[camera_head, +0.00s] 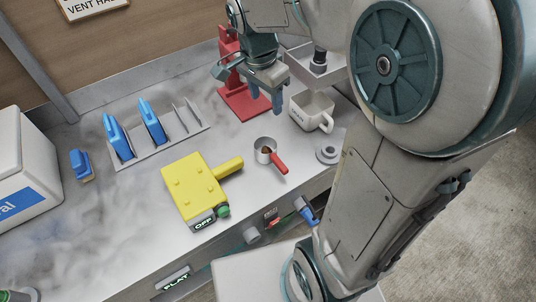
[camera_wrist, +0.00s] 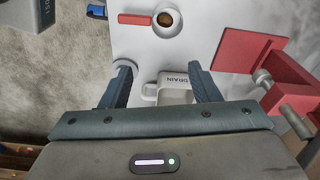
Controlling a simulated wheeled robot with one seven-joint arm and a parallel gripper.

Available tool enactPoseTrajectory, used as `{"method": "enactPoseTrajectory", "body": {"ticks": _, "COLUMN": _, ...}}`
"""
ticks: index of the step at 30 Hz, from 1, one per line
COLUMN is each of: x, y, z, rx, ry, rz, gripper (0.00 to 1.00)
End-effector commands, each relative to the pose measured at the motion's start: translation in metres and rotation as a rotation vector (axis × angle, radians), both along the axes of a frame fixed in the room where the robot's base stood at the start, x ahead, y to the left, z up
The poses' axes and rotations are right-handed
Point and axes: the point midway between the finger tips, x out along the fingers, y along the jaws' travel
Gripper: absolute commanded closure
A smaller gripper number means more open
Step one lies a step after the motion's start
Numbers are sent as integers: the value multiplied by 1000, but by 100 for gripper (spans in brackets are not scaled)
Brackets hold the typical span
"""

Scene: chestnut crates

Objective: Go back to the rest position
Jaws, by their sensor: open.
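My gripper (camera_head: 266,98) hangs above the back right of the worktop, in front of a red stand (camera_head: 239,92). A white drain container (camera_head: 314,104) stands just right of the fingers. In the wrist view the drain container (camera_wrist: 174,83) shows beyond the palm, partly hidden by it. A small metal cup (camera_head: 261,146) with a red handle and brown contents stands on the worktop, apart from the gripper.
A yellow box (camera_head: 193,187) marked OFF lies mid-worktop. A rack (camera_head: 155,147) with blue-handled tools stands behind it. A blue brush-like block (camera_head: 80,162) and a white bin (camera_head: 22,165) are at left. A grey disc (camera_head: 327,153) lies near the front edge. The front left worktop is mostly clear.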

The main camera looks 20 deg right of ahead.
Motion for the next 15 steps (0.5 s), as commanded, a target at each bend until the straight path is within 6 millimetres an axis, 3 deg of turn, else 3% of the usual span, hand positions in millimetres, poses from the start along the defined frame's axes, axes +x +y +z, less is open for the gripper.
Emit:
{"method": "enactPoseTrajectory", "body": {"ticks": 6, "x": -1, "y": 2, "z": 14, "rx": 0, "ry": -1, "rz": 0, "gripper": 44}}
{"method": "enactPoseTrajectory", "body": {"ticks": 15, "x": -1, "y": 2, "z": 15, "rx": 0, "ry": 0, "rz": 0, "gripper": 44}}
